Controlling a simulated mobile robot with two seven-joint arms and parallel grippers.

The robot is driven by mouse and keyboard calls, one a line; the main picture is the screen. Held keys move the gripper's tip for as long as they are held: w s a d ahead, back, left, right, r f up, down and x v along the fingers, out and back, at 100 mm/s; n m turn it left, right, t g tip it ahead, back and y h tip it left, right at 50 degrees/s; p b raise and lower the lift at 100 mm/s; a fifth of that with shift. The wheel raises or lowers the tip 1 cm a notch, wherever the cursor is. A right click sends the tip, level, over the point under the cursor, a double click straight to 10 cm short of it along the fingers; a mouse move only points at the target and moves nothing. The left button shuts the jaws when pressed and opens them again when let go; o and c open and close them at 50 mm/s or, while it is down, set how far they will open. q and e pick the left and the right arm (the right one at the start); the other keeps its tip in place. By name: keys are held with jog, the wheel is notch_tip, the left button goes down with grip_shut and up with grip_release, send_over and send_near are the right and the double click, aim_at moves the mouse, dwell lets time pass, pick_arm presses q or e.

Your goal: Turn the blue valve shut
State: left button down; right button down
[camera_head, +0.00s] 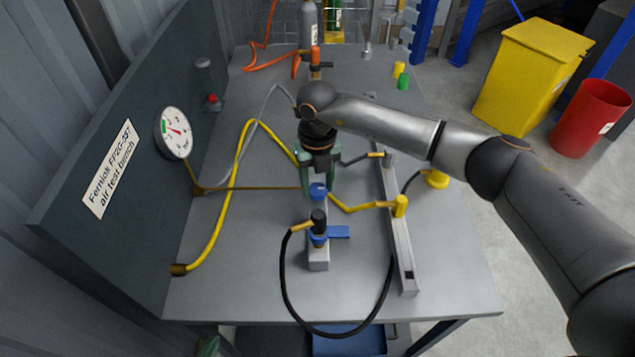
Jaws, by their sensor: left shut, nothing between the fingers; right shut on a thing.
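My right gripper (318,187) reaches down over the middle of the bench, its green fingers either side of a small blue piece (318,191) on the grey rail (319,263). It is shut on this blue piece; the wrist hides much of the grasp. Just in front on the rail, a flat blue lever (339,232) points right below a black fitting (318,220). I cannot tell which blue part is the blue valve. My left gripper (208,347) shows only as a green bit at the bottom edge, below the bench, shut and empty.
A gauge (173,132) sits on the dark panel at left. A yellow hose (221,213) and black hose (286,285) loop across the bench (450,285). A slotted rail (402,250) lies right of the valves. Yellow (525,75) and red bins (590,118) stand beyond.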

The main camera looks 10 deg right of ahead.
aim_at(318, 188)
jog(key=shift+m, duration=0.3)
jog(key=shift+c, duration=1.5)
grip_release()
notch_tip(318, 188, up, 13)
jog(key=b, duration=0.1)
jog(key=shift+f, duration=0.2)
